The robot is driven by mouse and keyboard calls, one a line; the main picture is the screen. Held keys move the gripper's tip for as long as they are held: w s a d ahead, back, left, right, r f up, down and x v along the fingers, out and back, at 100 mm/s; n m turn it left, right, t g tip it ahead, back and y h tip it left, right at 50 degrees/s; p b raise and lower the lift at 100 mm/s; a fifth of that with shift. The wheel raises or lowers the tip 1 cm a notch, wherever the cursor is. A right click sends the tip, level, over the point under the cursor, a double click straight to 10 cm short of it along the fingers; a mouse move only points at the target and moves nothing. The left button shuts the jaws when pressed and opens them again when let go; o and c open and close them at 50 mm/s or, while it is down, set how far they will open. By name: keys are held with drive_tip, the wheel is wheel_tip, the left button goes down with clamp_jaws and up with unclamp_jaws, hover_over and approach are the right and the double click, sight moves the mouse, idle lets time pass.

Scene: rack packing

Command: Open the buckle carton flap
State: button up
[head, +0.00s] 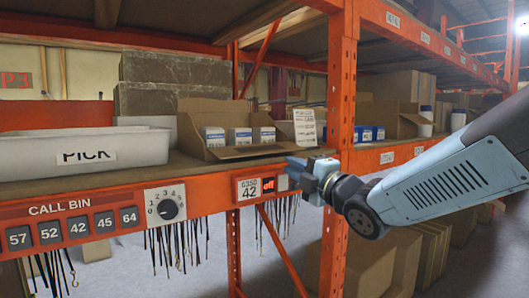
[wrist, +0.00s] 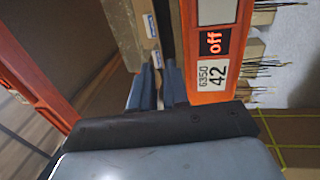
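An open cardboard carton (head: 188,137) stands on the shelf in the head view, with several small white-and-blue boxes (head: 240,136) inside. I cannot read a name on it. Its front flap (head: 245,151) is folded outward along the shelf edge. My gripper (head: 290,170) is at the right front of this carton, by the shelf beam, fingers pointing left. In the wrist view, the two blue fingers of my gripper (wrist: 159,88) are a short gap apart, with nothing seen clamped between them. A tan cardboard piece (wrist: 124,32) lies just beyond the left finger. Contact is unclear.
An orange beam (head: 110,190) carries a dial (head: 166,206) and an "off" display (head: 268,184), close to my gripper. An orange upright (head: 340,110) stands behind my wrist. A white PICK bin (head: 40,152) is left of the carton. Dark straps (head: 190,245) hang below.

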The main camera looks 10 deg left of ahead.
sight(264, 149)
drive_tip(key=x, duration=1.3)
drive_tip(key=shift+w, duration=0.2)
clamp_jaws()
drive_tip(key=shift+f, duration=0.15)
idle(0.8)
drive_tip(key=shift+w+d+h, duration=0.1)
drive_tip(key=shift+h, duration=0.2)
